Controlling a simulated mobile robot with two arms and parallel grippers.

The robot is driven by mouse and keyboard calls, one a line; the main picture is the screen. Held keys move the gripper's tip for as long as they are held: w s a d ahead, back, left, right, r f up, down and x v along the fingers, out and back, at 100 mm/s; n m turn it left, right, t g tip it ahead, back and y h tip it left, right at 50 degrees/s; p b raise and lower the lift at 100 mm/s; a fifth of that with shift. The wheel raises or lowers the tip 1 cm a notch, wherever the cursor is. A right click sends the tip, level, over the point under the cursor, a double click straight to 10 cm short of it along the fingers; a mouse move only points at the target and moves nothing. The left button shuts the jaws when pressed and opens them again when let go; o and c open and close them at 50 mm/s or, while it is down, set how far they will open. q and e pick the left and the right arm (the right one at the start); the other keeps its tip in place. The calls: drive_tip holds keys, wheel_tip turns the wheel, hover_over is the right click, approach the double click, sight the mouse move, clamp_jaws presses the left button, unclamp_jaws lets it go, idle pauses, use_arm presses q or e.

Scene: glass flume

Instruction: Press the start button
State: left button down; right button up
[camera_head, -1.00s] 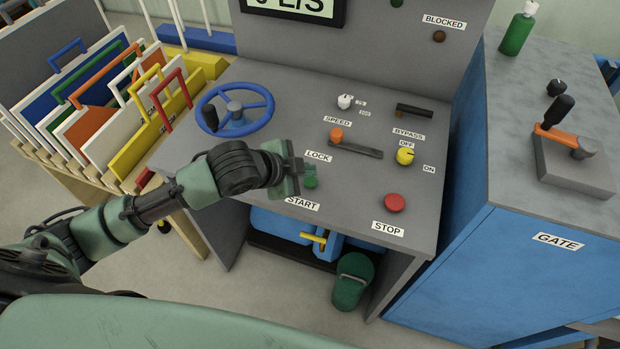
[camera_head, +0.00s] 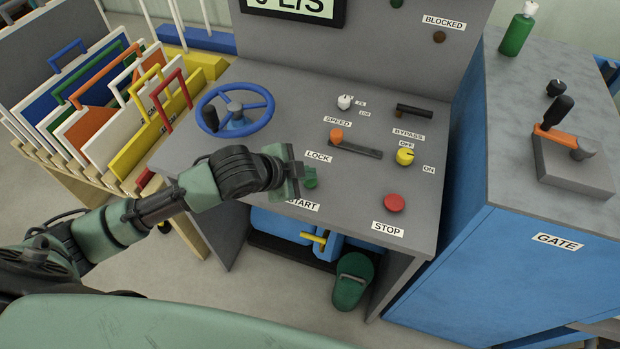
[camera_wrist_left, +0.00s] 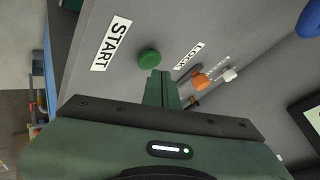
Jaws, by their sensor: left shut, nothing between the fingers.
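The green start button (camera_head: 311,182) sits on the grey console's front part, just above the START label (camera_head: 303,204). My left gripper (camera_head: 297,176) is shut and empty, just left of the button in the head view and partly over the panel beside it. In the left wrist view the button (camera_wrist_left: 149,58) shows whole, just beyond the shut fingertips (camera_wrist_left: 162,76). I cannot tell whether they touch it. My right gripper is not in view.
A red STOP button (camera_head: 394,202), a yellow knob (camera_head: 405,156) and an orange-knobbed lever (camera_head: 337,134) are on the console (camera_head: 270,85) to the right. A blue handwheel (camera_head: 236,112) stands behind my left gripper. A blue GATE cabinet (camera_head: 480,260) is at the right.

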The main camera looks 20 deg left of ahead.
sight(307, 183)
use_arm(q)
drive_tip(key=shift+f, duration=0.6)
idle(0.7)
drive_tip(key=shift+r, duration=0.1)
drive_tip(key=shift+r+p, duration=0.9)
drive_tip(key=shift+p, duration=0.2)
wheel_tip(307, 183, up, 6)
drive_tip(key=p, duration=0.7)
